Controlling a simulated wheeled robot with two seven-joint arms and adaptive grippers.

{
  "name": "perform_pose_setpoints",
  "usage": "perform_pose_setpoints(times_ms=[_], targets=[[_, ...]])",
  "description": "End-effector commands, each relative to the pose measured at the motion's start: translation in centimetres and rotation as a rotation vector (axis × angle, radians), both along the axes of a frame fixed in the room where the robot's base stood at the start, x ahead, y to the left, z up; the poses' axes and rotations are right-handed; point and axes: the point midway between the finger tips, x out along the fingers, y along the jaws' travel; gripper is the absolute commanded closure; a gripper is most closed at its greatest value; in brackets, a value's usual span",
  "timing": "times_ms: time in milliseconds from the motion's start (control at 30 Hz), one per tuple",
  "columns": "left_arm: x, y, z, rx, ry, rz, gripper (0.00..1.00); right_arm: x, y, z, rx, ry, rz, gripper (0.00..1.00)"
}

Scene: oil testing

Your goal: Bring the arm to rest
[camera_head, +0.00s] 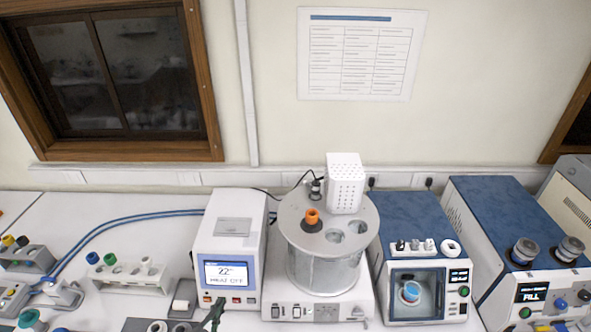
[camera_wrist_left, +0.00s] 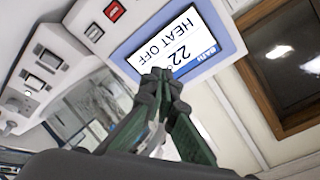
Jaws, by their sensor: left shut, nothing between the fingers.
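My left gripper (camera_head: 214,314) shows at the bottom of the head view, in front of the white control unit (camera_head: 228,240). Its screen reads 22 and HEAT OFF. In the left wrist view the fingertips of my left gripper (camera_wrist_left: 160,78) are together, with nothing between them. They overlap the lower edge of the lit screen (camera_wrist_left: 175,45) in that view; whether they touch it I cannot tell. My right gripper is in neither view.
A glass bath (camera_head: 325,270) with an orange-capped fitting stands right of the control unit. Blue-topped machines (camera_head: 415,235) stand farther right. Racks (camera_head: 125,272) and small parts crowd the left bench. A window (camera_head: 110,80) and a wall chart (camera_head: 360,55) are behind.

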Motion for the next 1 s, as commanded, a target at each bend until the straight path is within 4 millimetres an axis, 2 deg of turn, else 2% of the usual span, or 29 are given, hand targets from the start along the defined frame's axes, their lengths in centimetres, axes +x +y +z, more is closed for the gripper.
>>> perform_pose_setpoints(times_ms=[33,133,200,300,533,833,867,1000], targets=[[-1.0,2.9,-0.4,-0.067,0.061,0.121,1.00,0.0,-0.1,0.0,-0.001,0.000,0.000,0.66],[-4.1,7.8,-2.3,-0.191,0.209,0.335,1.00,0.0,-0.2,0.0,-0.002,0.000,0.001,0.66],[-6.9,10.1,-4.0,-0.268,0.319,0.454,1.00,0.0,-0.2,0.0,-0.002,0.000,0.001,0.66],[-10.7,11.7,-5.9,-0.352,0.453,0.567,1.00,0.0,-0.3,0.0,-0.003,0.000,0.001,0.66],[-17.4,12.2,-8.3,-0.471,0.677,0.704,1.00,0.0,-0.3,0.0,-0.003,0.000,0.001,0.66],[-24.6,10.9,-9.5,-0.573,0.906,0.786,1.00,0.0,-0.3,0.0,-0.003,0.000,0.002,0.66],[-25.2,10.7,-9.5,-0.582,0.927,0.790,1.00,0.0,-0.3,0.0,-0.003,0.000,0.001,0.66],[-24.6,10.6,-13.3,-0.577,0.947,0.791,1.00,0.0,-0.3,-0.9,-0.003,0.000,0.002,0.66]])
